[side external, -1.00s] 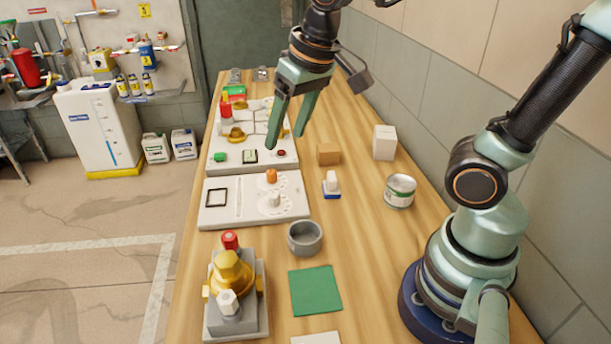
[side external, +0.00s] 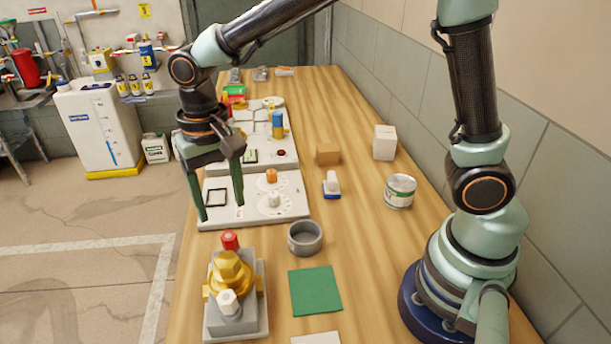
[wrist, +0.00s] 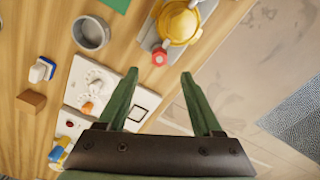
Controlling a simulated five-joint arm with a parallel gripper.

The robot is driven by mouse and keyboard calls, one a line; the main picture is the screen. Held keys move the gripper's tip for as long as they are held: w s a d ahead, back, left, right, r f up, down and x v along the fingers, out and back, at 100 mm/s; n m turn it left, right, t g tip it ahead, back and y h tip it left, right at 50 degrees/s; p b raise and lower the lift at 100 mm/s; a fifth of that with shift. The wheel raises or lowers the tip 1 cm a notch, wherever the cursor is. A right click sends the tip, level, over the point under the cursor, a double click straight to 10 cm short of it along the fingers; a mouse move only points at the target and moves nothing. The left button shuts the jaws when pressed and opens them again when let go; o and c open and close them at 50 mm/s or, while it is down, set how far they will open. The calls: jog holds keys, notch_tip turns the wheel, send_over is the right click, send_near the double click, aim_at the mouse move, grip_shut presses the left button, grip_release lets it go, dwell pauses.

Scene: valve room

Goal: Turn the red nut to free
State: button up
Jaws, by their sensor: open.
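The red nut (side external: 230,241) sits at the far end of a yellow valve body (side external: 231,272) on a grey base near the front of the bench. The red nut (wrist: 159,57) also shows in the wrist view, ahead of the fingertips and roughly between their lines. A white nut (side external: 228,301) is on the valve's near end. My gripper (side external: 221,212) is open and empty, pointing down, above and beyond the red nut. In the wrist view its two fingers (wrist: 159,74) are spread apart, and nothing is between them.
A white panel (side external: 290,213) with an orange knob (side external: 271,176) and a white knob lies behind the valve. A grey bowl (side external: 305,238) and a green mat (side external: 315,290) are right of the valve. A can (side external: 399,191) and boxes stand farther right.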

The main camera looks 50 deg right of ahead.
aim_at(229, 236)
notch_tip(229, 236, down, 8)
jog(key=shift+r, duration=0.15)
dwell(0.3)
grip_shut()
